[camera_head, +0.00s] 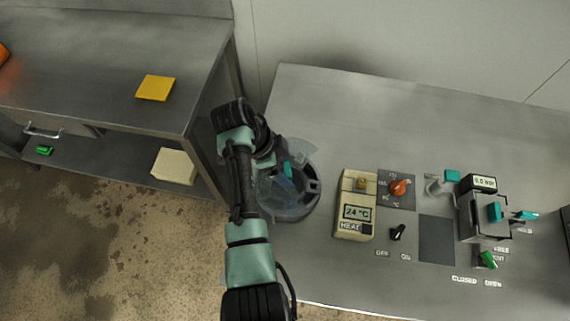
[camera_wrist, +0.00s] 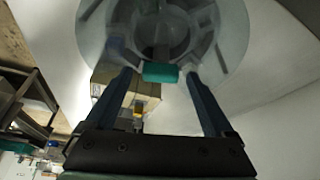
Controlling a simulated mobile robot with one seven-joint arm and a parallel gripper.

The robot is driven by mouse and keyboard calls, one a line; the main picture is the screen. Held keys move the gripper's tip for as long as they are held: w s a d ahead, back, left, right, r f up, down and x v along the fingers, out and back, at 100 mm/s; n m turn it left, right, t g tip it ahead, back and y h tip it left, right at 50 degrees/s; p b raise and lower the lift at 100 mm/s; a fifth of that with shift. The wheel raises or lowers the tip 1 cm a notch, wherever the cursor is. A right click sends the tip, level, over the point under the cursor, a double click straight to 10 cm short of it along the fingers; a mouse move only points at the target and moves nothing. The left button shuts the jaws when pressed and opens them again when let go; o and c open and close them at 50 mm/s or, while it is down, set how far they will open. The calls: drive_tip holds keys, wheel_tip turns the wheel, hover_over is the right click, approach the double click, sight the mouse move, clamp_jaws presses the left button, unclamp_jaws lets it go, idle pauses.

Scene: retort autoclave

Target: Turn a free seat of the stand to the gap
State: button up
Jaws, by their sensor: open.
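The stand (camera_head: 297,208) is a round dark grey carousel under a clear, bluish cover, at the left end of the steel bench in the head view. It also shows at the top of the wrist view (camera_wrist: 230,30). A teal handle (camera_head: 287,169) stands up from it. In the wrist view this handle (camera_wrist: 160,72) lies between the fingertips of my gripper (camera_wrist: 159,76), which is open with a finger on each side. I cannot tell whether the fingers touch it. My arm hides the stand's left part in the head view. Which seats are free, and where the gap lies, is unclear.
A beige heater box (camera_head: 355,206) reading 24 °C stands right of the stand. Beyond it are an orange knob (camera_head: 399,188), a black switch (camera_head: 398,232) and a device with teal levers (camera_head: 484,216). The bench behind is clear. A yellow pad (camera_head: 155,88) lies on the left table.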

drive_tip(key=v, duration=1.3)
drive_tip(key=shift+w, duration=0.1)
drive_tip(key=w+d+r+n+t+y, duration=0.15)
drive_tip(key=w+r+n+t, duration=0.35)
drive_tip(key=w+r+t, duration=0.6)
wheel_tip(320, 180, up, 21)
drive_tip(key=n+t+y, duration=0.1)
drive_tip(key=n+t, duration=0.4)
drive_tip(key=s+r+n+t+y, duration=0.1)
drive_tip(key=s+r+n+t, duration=0.2)
drive_tip(key=s+r, duration=0.6)
drive_tip(key=s+d+r+n+t+y, duration=0.1)
drive_tip(key=s+r+n+t, duration=0.3)
drive_tip(key=s+r+t, duration=0.4)
wheel_tip(320, 180, up, 7)
drive_tip(key=shift+s+d+r, duration=0.25)
drive_tip(key=shift+s, duration=0.4)
drive_tip(key=shift+f, duration=0.15)
